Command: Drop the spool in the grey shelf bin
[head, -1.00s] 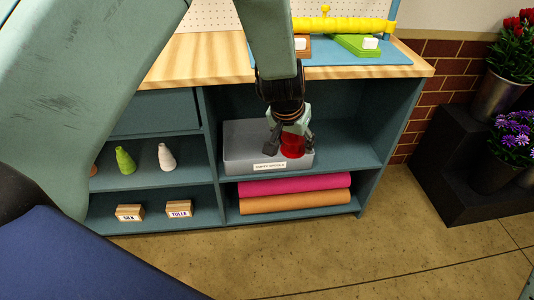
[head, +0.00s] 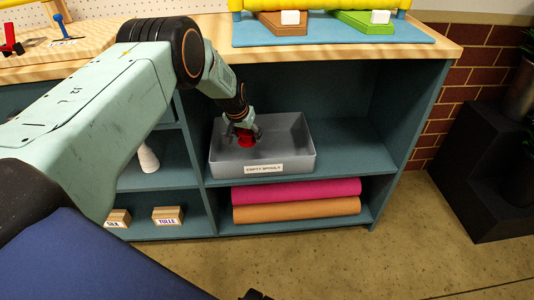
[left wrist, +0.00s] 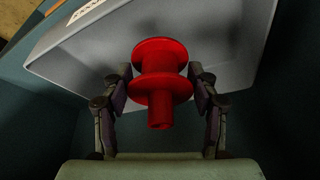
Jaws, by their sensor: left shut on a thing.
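The red spool (head: 246,139) is held between the fingers of my left gripper (head: 243,131). In the left wrist view the spool (left wrist: 159,82) has two wide flanges, with a finger on either side. The grey bin (head: 306,160), labelled "EMPTY SPOOLS", sits on the middle shelf. The spool shows within the bin's outline, near its left rear part; I cannot tell whether it touches the floor. In the left wrist view the bin's pale wall (left wrist: 225,38) lies behind the spool. A small dark tip at the head view's bottom edge may be my right gripper (head: 255,295).
The shelf board and the wooden top (head: 445,48) lie below and above the bin's space. Pink (head: 300,190) and orange rolls lie under the bin. A white cone (head: 148,158) and a tulle block (head: 167,215) are to the left. Shelf right of the bin is free.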

